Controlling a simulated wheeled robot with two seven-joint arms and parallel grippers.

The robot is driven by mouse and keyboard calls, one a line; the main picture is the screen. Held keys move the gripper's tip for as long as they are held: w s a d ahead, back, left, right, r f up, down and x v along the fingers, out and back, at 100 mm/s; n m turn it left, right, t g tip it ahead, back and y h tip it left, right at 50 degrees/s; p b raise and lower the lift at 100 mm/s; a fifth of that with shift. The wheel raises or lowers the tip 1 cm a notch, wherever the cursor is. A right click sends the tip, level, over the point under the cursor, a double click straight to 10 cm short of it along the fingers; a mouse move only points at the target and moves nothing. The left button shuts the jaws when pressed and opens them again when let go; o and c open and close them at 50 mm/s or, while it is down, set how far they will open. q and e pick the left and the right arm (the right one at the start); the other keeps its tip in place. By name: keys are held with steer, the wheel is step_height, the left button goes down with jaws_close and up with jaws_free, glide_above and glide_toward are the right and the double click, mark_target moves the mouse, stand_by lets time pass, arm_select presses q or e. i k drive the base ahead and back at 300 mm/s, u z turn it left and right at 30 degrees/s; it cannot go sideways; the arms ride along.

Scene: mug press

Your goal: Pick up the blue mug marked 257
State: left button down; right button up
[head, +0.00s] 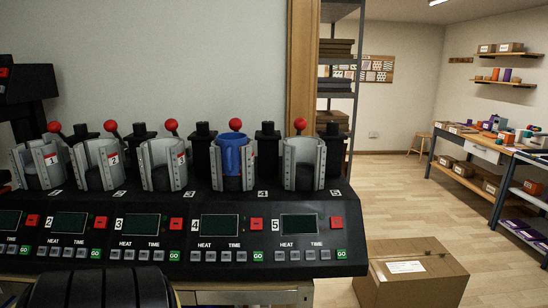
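A blue mug (231,157) stands upright at a mug press station in the middle of the head view. Its handle appears to face me, and red-knobbed lever (235,125) shows just above it. I cannot read a 257 on it. The station lies above the control panel labelled 4 (220,226). Neither of my grippers can be made out in this view.
Silver press clamps (303,163) with red-knobbed levers stand in a row on both sides of the mug. The black press console (345,262) spans the front. A cardboard box (440,275) sits on the floor at right. Shelving (337,75) and a cluttered workbench (472,150) stand behind.

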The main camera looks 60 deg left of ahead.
mark_target(231, 143)
steer(key=i, duration=0.65)
steer(key=u, duration=2.35)
